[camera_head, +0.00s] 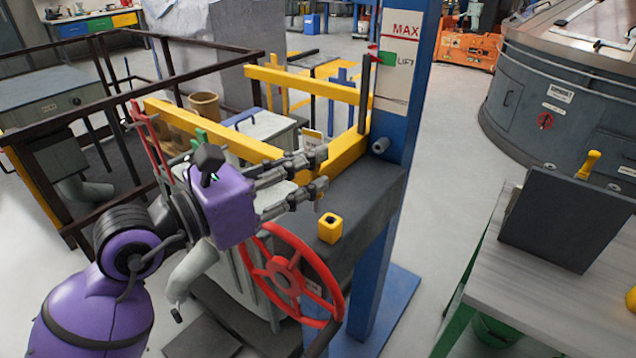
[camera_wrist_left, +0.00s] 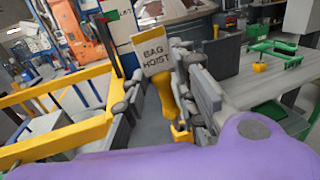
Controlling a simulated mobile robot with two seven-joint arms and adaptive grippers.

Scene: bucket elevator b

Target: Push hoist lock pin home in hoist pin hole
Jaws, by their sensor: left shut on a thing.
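The hoist lock pin shows in the left wrist view as a yellow shaft (camera_wrist_left: 164,96) with a white "BAG HOIST" tag (camera_wrist_left: 155,50). My left gripper (camera_head: 321,171) is shut on it; its fingers also show in the wrist view (camera_wrist_left: 165,100). In the head view the fingers hide most of the pin. A yellow block with a dark hole on top (camera_head: 330,230), seemingly the hoist pin hole, sits on the dark grey ledge (camera_head: 375,190), apart from and below the fingertips. The pin's lower end is not clear. My right gripper is in neither view.
A blue column (camera_head: 408,120) with a MAX/LIFT plate rises behind the ledge. Yellow rails (camera_head: 225,132) run behind the gripper. A red handwheel (camera_head: 290,275) stands below the arm. A workbench (camera_head: 550,270) with a dark upright panel (camera_head: 567,222) is at right.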

